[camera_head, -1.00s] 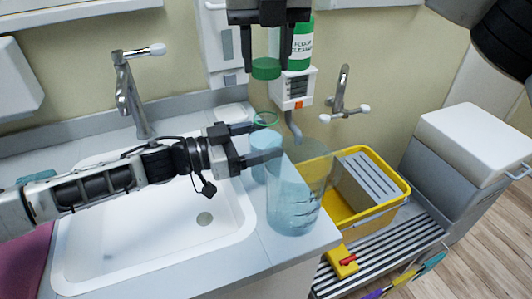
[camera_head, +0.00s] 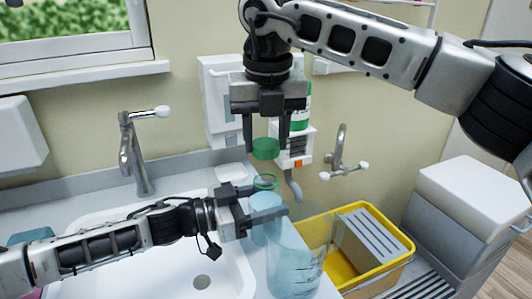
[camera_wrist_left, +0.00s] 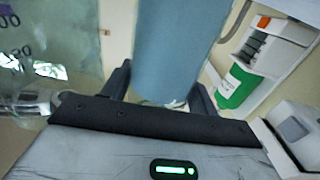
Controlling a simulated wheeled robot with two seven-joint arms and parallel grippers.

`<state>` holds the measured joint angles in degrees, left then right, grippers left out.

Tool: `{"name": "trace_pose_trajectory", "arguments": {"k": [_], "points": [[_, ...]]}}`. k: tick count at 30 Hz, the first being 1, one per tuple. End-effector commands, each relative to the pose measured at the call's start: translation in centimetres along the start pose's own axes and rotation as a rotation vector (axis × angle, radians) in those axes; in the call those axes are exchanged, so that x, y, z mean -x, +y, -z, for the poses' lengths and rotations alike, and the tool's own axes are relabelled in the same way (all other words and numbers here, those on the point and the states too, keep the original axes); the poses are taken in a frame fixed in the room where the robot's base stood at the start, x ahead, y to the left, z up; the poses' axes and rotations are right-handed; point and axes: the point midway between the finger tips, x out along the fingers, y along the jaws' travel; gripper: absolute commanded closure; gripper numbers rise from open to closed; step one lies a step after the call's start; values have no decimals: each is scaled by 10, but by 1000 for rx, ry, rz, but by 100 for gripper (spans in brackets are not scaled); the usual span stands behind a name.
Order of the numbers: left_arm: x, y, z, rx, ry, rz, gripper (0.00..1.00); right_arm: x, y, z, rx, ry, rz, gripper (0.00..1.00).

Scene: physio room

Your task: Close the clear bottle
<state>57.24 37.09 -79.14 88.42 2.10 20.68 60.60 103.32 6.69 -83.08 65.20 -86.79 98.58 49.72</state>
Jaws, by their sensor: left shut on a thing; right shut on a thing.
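The clear bottle (camera_head: 262,232), bluish and see-through with a green ring at its neck, stands upright beside the sink. My left gripper (camera_head: 262,203) is shut around its upper part, coming in from the left. In the left wrist view the bottle (camera_wrist_left: 178,50) is a blue cylinder between the two fingers (camera_wrist_left: 160,92). My right gripper (camera_head: 265,142) points down and is shut on a green cap (camera_head: 265,149). The cap hangs right above the bottle's neck, with a small gap between them.
A clear measuring jug (camera_head: 295,265) stands close to the bottle's right; the wrist view also shows it (camera_wrist_left: 45,45). Behind are a wall dispenser with a green bottle (camera_head: 301,110) and two taps (camera_head: 133,150). A yellow bucket (camera_head: 395,262) is at the right.

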Motion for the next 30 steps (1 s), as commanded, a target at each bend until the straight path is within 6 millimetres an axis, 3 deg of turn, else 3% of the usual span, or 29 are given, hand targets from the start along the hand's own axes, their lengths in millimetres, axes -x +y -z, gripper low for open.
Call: {"name": "trace_pose_trajectory", "arguments": {"k": [5,20,30], "points": [[0,0,0,0,0,0,82,-22,0,2,-1,-1,1,79],[0,0,0,0,0,0,82,-22,0,2,-1,-2,0,79],[0,0,0,0,0,0,82,-39,0,5,1,0,-1,79]]}}
